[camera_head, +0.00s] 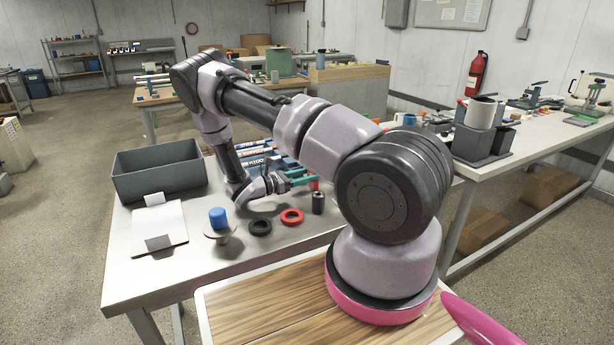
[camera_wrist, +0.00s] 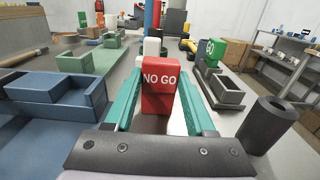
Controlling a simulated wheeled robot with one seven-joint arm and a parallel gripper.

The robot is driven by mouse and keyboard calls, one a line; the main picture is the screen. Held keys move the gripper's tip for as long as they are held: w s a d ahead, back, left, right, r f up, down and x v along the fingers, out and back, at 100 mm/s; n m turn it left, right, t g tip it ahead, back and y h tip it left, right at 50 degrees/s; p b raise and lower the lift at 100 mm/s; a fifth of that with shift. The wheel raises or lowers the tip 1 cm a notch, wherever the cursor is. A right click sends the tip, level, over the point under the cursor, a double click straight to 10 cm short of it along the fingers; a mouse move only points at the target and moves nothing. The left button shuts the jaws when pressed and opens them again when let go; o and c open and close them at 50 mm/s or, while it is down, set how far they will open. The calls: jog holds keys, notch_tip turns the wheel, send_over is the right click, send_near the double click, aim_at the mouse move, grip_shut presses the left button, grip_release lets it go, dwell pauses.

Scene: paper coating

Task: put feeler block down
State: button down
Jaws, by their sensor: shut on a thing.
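The feeler block, a red block (camera_wrist: 161,95) marked "NO GO", stands between the teal fingers of my gripper (camera_wrist: 160,73) in the wrist view. My gripper is shut on it. In the head view my gripper (camera_head: 304,181) is low over the near table, with a little of the red block (camera_head: 314,185) showing at its tips. In the wrist view a green block (camera_wrist: 214,52) marked "GO" sits in a dark grey holder (camera_wrist: 207,72) to the right. That holder's nearer compartment looks empty. I cannot tell whether the red block's underside touches anything.
A dark cylinder (camera_head: 318,203) stands close to my gripper. A red ring (camera_head: 292,216), a black ring (camera_head: 260,227) and a blue piece on a round stand (camera_head: 218,218) are nearer the table's front. A grey bin (camera_head: 160,180) and white sheet (camera_head: 172,216) lie left.

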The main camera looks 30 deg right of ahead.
jog(key=shift+c, duration=1.2)
grip_release()
jog(key=shift+f, duration=0.1)
jog(key=shift+a, duration=0.4)
jog(key=a, duration=1.1)
jog(key=shift+s+a, duration=0.1)
jog(key=shift+s, duration=0.1)
jog(key=s+r+m+g+y, duration=0.1)
jog(key=s+r+m+y, duration=0.25)
jog(key=r, duration=0.45)
jog(key=s+r+m+g+y, duration=0.1)
jog(key=s+r+m+y, duration=0.2)
jog(key=r+m+y, duration=0.35)
jog(key=s+r+m+g+y, duration=0.1)
jog(key=s+r+m+y, duration=0.25)
jog(key=r, duration=0.55)
jog(key=s+a+r+m+t+y, duration=0.1)
jog(key=s+r+m+t+y, duration=0.2)
jog(key=s+r, duration=0.5)
jog(key=s+a+r+m+t+y, duration=0.2)
jog(key=s+r+m+t+y, duration=0.1)
jog(key=s+r+m+t, duration=0.3)
notch_tip(320, 180, up, 4)
jog(key=s, duration=0.2)
jog(key=shift+s+a+t, duration=0.3)
jog(key=shift+s, duration=0.05)
